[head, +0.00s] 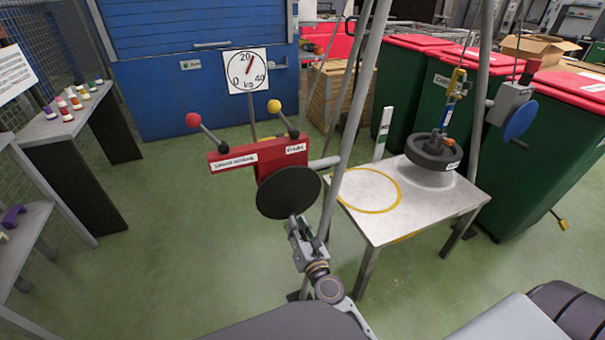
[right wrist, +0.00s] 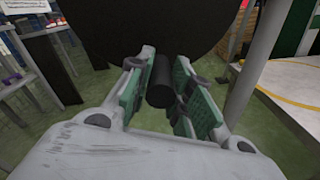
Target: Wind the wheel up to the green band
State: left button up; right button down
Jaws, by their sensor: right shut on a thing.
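A dark grey wheel (head: 430,156) hangs from a yellow and blue hoist hook (head: 453,95), at the right end of a metal table; whether it touches the tabletop is hard to tell. A white upright post (head: 383,128) with a green band (head: 379,151) stands behind the table. A black crank disc (head: 289,197) sits below a red winch box (head: 258,158). My right gripper (head: 299,228) is at the disc's lower edge. In the right wrist view its green-padded fingers are shut on a black cylindrical handle (right wrist: 160,82). My left gripper is not in view.
The table (head: 400,223) has a yellow ring on its left half. Red-knob (head: 193,120) and yellow-knob (head: 274,106) levers rise from the winch box. A dial (head: 247,71) points just past 20 kg. Grey frame legs (head: 357,110) stand close beside the disc. Green bins stand right.

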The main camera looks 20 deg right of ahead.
jog(key=shift+a+r+m, duration=0.1)
jog(key=shift+a+m, duration=0.1)
jog(key=shift+m, duration=0.1)
dwell(1.0)
jog(key=c, duration=1.5)
grip_release()
jog(key=o, duration=0.5)
jog(key=shift+d, duration=0.15)
jog(key=shift+c, duration=0.2)
jog(key=shift+s, duration=0.1)
